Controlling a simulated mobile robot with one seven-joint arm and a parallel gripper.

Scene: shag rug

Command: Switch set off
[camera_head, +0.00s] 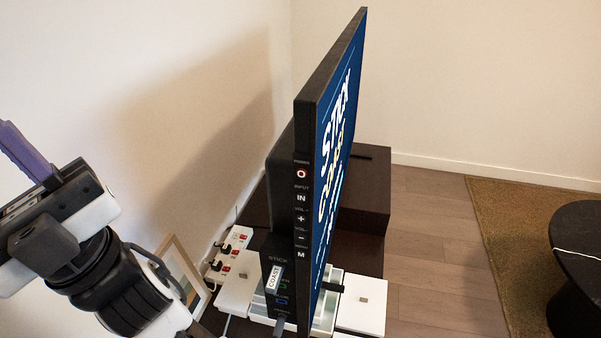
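The television set (306,130) stands edge-on to me on a dark cabinet, upright. My gripper (22,150) is at the far left, well apart from the set. One purple finger shows, pointing up and left. The other finger is not clearly seen, so I cannot tell its opening.
A dark cabinet (369,205) holds a white power strip (232,252) with red switches, a black box (276,285) labelled STICK, and white boxes (360,305). A picture frame (183,262) leans at the wall. Floor, a rug (495,225) and a dark round table (580,225) lie right.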

